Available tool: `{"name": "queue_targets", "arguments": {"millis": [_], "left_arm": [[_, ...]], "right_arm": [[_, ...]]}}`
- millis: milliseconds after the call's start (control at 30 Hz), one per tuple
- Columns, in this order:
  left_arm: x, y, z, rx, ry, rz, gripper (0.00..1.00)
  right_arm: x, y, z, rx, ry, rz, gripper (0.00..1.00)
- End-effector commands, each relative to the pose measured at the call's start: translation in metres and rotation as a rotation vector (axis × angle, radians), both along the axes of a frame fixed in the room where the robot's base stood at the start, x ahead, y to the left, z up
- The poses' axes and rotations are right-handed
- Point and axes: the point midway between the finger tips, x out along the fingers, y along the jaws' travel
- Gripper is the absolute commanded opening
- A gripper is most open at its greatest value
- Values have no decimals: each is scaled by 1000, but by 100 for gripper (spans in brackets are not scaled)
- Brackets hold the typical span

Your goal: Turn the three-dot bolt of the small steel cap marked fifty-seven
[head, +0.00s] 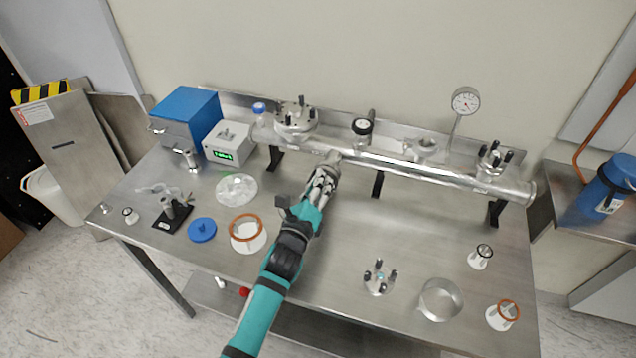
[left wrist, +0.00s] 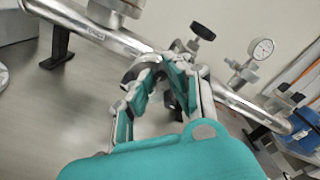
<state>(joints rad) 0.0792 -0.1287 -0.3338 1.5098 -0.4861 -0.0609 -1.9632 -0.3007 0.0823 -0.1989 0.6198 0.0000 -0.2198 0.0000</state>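Three steel caps with black-topped bolts show in the head view. The larger cap (head: 295,122) sits on the pipe's left part. A smaller cap (head: 492,160) sits on the pipe's right end, and another small cap (head: 380,279) stands on the table's front right. Their numbers and dots are too small to read. My left gripper (head: 327,171) is at the pipe's front side, left of its middle, away from both small caps. In the left wrist view its fingers (left wrist: 162,78) converge near the pipe; whether they hold anything is unclear. My right gripper is not in view.
The steel pipe (head: 400,169) runs along the table's back, with a gauge (head: 465,101) and a black-knobbed valve (head: 362,127). The table (head: 335,250) is bare in the middle.

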Motion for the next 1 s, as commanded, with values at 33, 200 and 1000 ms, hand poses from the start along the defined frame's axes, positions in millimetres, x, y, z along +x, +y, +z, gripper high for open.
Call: {"name": "queue_targets", "arguments": {"millis": [33,200,1000], "left_arm": [[0,0,0,0,0,0,0],[0,0,0,-5,2,0,0],[0,0,0,-424,137,-1,0]], "right_arm": [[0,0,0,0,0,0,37],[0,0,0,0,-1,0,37],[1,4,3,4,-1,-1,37]]}}
